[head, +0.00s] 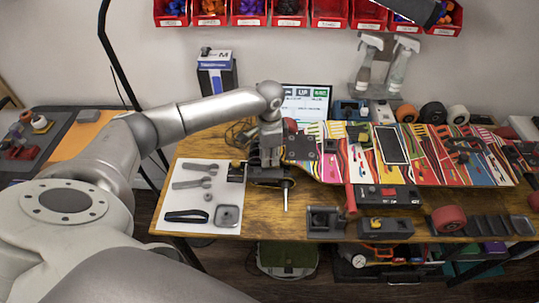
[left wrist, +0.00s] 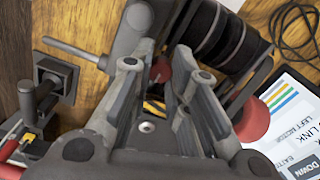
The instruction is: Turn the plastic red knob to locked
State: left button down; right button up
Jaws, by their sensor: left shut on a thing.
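My left gripper (head: 270,180) reaches down at the left end of a colourful board (head: 410,160). In the left wrist view its fingers (left wrist: 160,85) are closed in on a small red part (left wrist: 160,70), which looks like the red knob and is mostly hidden between them. A grey metal bar (left wrist: 80,48) sticks out beside it; the bar also shows below the gripper in the head view (head: 286,195). I cannot read any locked mark.
A lit screen (head: 306,104) stands behind the gripper, also at right in the left wrist view (left wrist: 285,110). A white sheet (head: 200,175) with wrenches lies to the left. Black fixtures (head: 385,228) line the front edge. Spray bottles (head: 400,62) stand behind the board.

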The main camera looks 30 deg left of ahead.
pick_arm(q)
jog(key=shift+r+m+p, duration=0.2)
jog(key=shift+m+p, duration=0.9)
jog(key=shift+m, duration=0.1)
jog(key=shift+f+m+p, duration=0.2)
jog(key=shift+m+p, duration=0.25)
jog(key=shift+m, duration=0.55)
jog(key=c, duration=1.3)
grip_release()
jog(key=shift+c, duration=0.2)
jog(key=shift+r, duration=3.95)
